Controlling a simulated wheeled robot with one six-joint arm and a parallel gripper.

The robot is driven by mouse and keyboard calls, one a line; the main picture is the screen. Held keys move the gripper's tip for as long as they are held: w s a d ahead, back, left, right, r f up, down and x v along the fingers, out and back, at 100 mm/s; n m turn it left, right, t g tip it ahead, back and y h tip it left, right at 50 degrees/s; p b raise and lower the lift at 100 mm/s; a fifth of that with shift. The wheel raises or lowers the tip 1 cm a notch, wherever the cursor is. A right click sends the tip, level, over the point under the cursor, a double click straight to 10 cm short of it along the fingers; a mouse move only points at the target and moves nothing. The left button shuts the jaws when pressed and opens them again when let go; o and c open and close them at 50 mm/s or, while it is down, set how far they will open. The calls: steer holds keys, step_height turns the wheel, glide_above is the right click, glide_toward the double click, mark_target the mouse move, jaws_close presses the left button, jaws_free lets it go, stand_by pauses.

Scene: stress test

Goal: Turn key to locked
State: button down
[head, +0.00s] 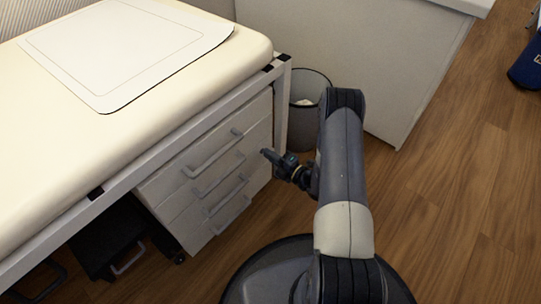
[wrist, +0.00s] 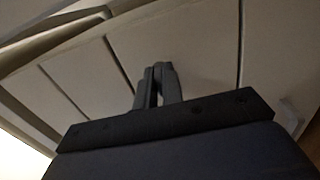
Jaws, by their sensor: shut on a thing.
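A light drawer cabinet (head: 176,206) stands under the bed, with grey bar handles on its front. Its pale front panels (wrist: 85,72) fill much of the wrist view. My gripper (head: 267,154) is at the upper right part of the drawer front. In the wrist view the two dark fingers of my gripper (wrist: 158,68) come together at their tips, close against the front. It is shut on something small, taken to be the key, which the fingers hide. Neither the key's shape nor its angle can be seen.
A padded cream bed (head: 120,125) on a metal frame stands above the cabinet. A dark waste bin (head: 300,132) stands behind my arm. A pale counter (head: 385,60) is at the back. Open wood floor (head: 465,190) lies to the right.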

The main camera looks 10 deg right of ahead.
steer(key=c, duration=1.5)
jaws_free()
steer(key=shift+c, duration=0.2)
steer(key=p+v, duration=0.3)
steer(key=v, duration=0.8)
steer(key=shift+w, duration=0.1)
steer(key=b+x, duration=0.3)
steer(key=x, duration=0.7)
steer(key=shift+w+a, duration=0.3)
